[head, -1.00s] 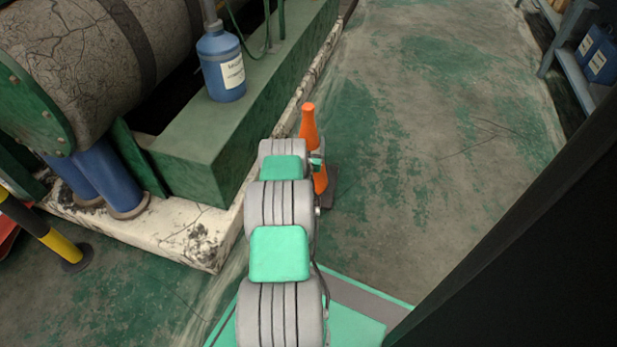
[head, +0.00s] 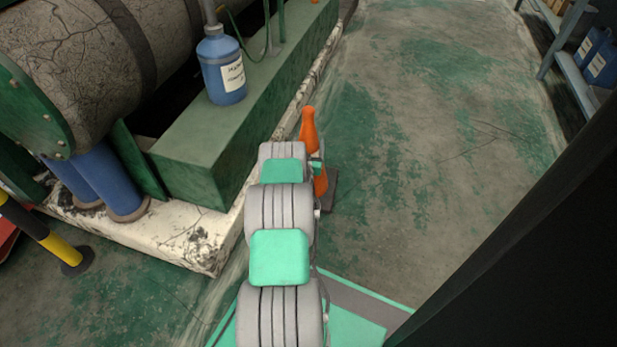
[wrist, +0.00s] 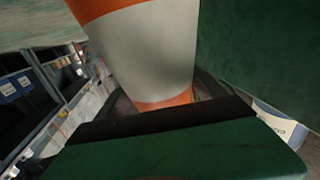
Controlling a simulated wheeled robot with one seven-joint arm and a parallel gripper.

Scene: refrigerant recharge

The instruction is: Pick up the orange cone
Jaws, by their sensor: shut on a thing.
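The orange cone (head: 308,124) stands upright on the floor beside the low pale ledge in the head view, its dark base (head: 331,188) showing at the right. My arm hides part of its left side. In the wrist view the cone's white band (wrist: 148,48) fills the upper middle, with orange above and below it. My gripper (head: 316,165) is at the cone's middle height and is shut on it. In the wrist view a green and dark part of my gripper (wrist: 165,135) crosses the lower frame in front of the cone. The fingertips are not clearly visible.
A green plinth (head: 190,150) on the pale ledge (head: 180,239) stands close at the left, bearing a blue bottle (head: 224,72). A black and yellow post (head: 52,243) is at far left. Shelves with blue containers (head: 597,62) stand at right. The floor (head: 440,150) right of the cone is clear.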

